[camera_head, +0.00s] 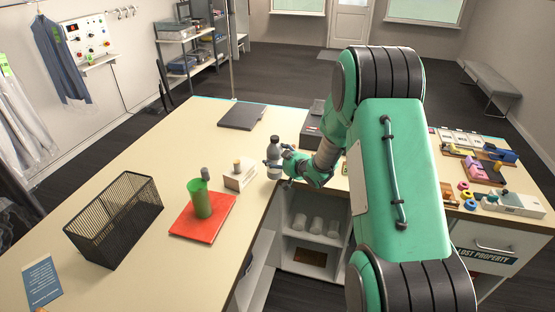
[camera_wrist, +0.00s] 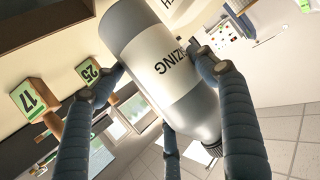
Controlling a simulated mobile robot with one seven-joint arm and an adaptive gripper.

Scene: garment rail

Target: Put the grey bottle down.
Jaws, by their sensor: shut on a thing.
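The grey bottle (camera_head: 274,150) has a white label and a dark cap. In the head view it is upright at the inner edge of the counter (camera_head: 150,130). My gripper (camera_head: 285,160) is shut on it from the right. In the wrist view the bottle (camera_wrist: 165,65) fills the middle between my fingers, with part of its label lettering readable. I cannot tell whether its base touches the counter or hangs just above it.
Left of the bottle stand a small white box (camera_head: 240,178), a green cup (camera_head: 200,200) on a red mat (camera_head: 215,225) and a black mesh basket (camera_head: 115,220). A dark flat pad (camera_head: 243,116) lies behind. Open shelves (camera_head: 310,255) are below the edge.

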